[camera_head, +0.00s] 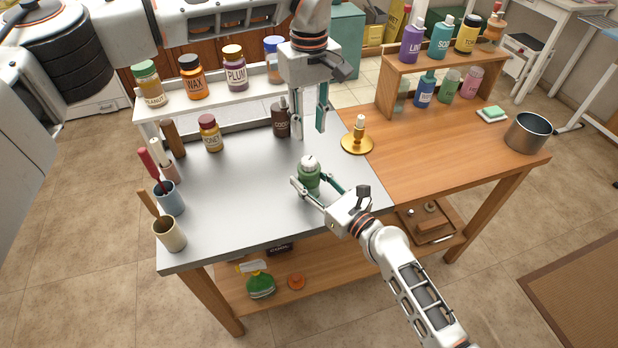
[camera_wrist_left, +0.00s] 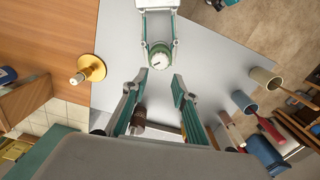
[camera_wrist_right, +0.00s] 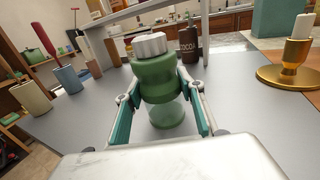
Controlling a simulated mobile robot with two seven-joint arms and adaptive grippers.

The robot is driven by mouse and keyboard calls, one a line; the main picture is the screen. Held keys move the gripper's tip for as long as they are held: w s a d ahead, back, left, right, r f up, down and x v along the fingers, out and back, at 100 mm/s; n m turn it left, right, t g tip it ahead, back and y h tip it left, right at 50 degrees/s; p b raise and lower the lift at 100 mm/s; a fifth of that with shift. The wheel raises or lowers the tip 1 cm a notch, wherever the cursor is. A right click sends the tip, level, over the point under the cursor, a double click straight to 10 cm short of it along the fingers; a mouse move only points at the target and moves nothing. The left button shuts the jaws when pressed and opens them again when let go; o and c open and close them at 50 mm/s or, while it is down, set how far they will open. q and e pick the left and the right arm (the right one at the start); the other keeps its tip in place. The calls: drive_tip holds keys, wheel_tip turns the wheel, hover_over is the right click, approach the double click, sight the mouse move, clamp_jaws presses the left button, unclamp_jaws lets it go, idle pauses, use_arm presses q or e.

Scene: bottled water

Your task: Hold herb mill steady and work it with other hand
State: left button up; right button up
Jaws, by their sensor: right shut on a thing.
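The herb mill (camera_head: 309,176) stands upright on the grey worktop, green with a white ridged cap and a clear lower part. It also shows in the left wrist view (camera_wrist_left: 160,56) and the right wrist view (camera_wrist_right: 157,82). My right gripper (camera_head: 308,188) is shut around the mill's body, one finger on each side, seen closely in the right wrist view (camera_wrist_right: 163,110). My left gripper (camera_head: 310,122) is open and empty, pointing down above the worktop behind the mill. In the left wrist view its fingers (camera_wrist_left: 155,90) are wide apart, with the mill beyond their tips.
A brown cocoa bottle (camera_head: 281,121) stands close to my left gripper. A brass candle holder (camera_head: 357,143) stands to the right. A honey jar (camera_head: 210,134) and utensil cups (camera_head: 169,234) stand on the left. The worktop (camera_head: 240,200) left of the mill is clear.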

sight(309, 160)
use_arm(q)
drive_tip(key=o, duration=0.4)
drive_tip(key=shift+o, duration=0.2)
wheel_tip(309, 160, down, 10)
drive_tip(key=n, duration=0.5)
drive_tip(key=shift+r+n, duration=0.1)
drive_tip(key=shift+n, duration=0.2)
drive_tip(key=c, duration=1.1)
